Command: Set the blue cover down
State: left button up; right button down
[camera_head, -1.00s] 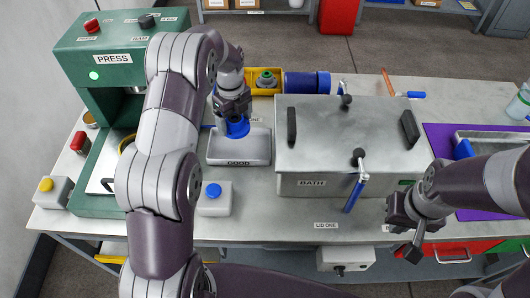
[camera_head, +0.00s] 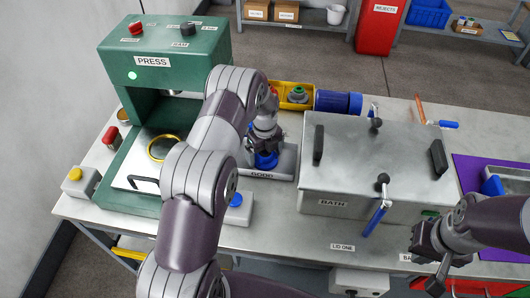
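The blue cover (camera_head: 266,160) is at the fingertips of my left gripper (camera_head: 264,147), low over the grey tray (camera_head: 288,165) labelled GOOD. The fingers look closed around the cover, though the arm and wrist hide part of it. I cannot tell whether its underside touches the tray floor. My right gripper (camera_head: 432,258) hangs near the front edge of the bench, right of the bath and apart from the cover. Its finger opening is not clear, and I see nothing in it.
The green press (camera_head: 150,62) stands left of the tray. The lidded metal bath (camera_head: 372,160) stands close on its right. Behind are a yellow bin (camera_head: 293,104) and a blue cylinder (camera_head: 338,102).

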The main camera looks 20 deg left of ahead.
aim_at(265, 152)
pick_arm(q)
jog(key=shift+r, duration=0.25)
jog(key=shift+w+r, duration=0.15)
jog(key=shift+r, duration=0.25)
notch_tip(265, 152, up, 10)
jog(key=b, duration=0.1)
jog(key=s+d+r+n, duration=0.1)
jog(key=s+d+n, duration=0.1)
jog(key=s+n, duration=0.6)
jog(key=s+d+r+n+t, duration=0.1)
jog(key=s+d+r+n, duration=0.1)
jog(key=s+n, duration=0.6)
jog(key=s+d+r+n, duration=0.1)
jog(key=s+d+n, duration=0.2)
jog(key=s+n, duration=0.5)
jog(key=shift+d+r+n, duration=0.15)
jog(key=shift+r+n, duration=0.15)
jog(key=shift+r, duration=0.05)
